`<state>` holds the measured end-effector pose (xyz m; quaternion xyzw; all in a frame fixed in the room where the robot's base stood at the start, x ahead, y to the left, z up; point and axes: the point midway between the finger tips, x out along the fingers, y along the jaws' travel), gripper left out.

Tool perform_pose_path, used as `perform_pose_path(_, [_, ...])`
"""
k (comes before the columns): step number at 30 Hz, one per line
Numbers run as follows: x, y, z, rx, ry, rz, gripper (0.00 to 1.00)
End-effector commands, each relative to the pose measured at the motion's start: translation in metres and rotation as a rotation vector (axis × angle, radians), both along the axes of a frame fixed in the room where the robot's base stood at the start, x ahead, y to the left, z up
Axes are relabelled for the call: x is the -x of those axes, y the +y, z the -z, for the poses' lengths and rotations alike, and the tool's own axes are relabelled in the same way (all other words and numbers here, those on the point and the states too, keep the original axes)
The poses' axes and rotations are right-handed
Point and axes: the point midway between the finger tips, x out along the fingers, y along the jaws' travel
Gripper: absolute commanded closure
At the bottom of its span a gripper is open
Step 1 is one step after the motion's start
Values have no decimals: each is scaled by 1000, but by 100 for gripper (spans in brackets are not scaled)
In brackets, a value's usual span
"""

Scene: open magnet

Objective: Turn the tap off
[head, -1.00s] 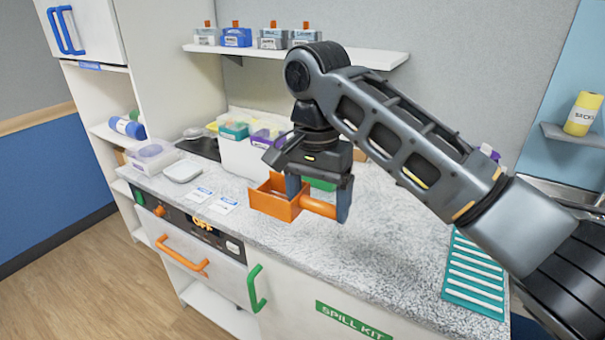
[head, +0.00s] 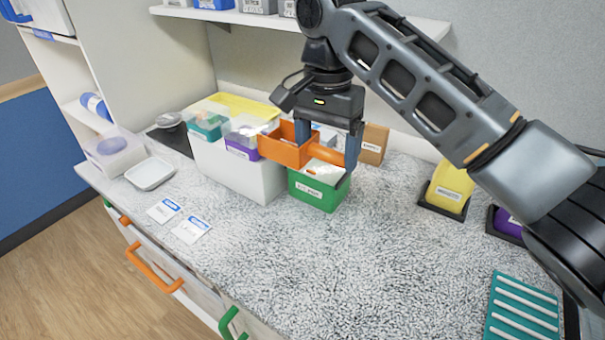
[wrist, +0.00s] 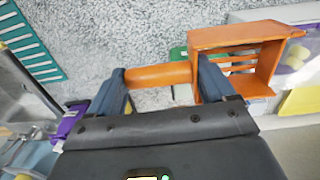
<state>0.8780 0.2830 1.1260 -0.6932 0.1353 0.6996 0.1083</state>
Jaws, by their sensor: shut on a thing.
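My gripper (head: 328,156) is shut on an orange open box with a round handle, like a scoop (head: 284,150). Its fingers are at the two ends of the handle. The scoop is held up in front of the white bin and over or near the green box; its exact height is hard to tell. In the wrist view my gripper (wrist: 162,84) has the orange scoop (wrist: 225,38) on its right side. I cannot make out a tap in the head view. Grey metal parts at the wrist view's left edge are too unclear to name.
A green box (head: 318,196), a white bin (head: 235,173) and a brown box (head: 374,143) stand at the counter's back. A yellow item (head: 449,187) in a dark stand is right of them. A teal ribbed mat (head: 522,308) lies front right. The counter's middle is clear.

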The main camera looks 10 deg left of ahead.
Motion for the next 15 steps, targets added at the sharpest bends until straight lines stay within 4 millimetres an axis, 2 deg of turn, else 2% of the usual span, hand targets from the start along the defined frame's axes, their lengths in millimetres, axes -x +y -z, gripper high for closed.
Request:
perform_pose_path(5, [2,2,21,-2,6,-2,48])
perform_pose_path(9, [3,2,53,-3,8,-1,48])
perform_pose_path(14, [4,2,84,0,10,-1,48])
perform_pose_path(15, [3,2,96,-2,6,-2,48])
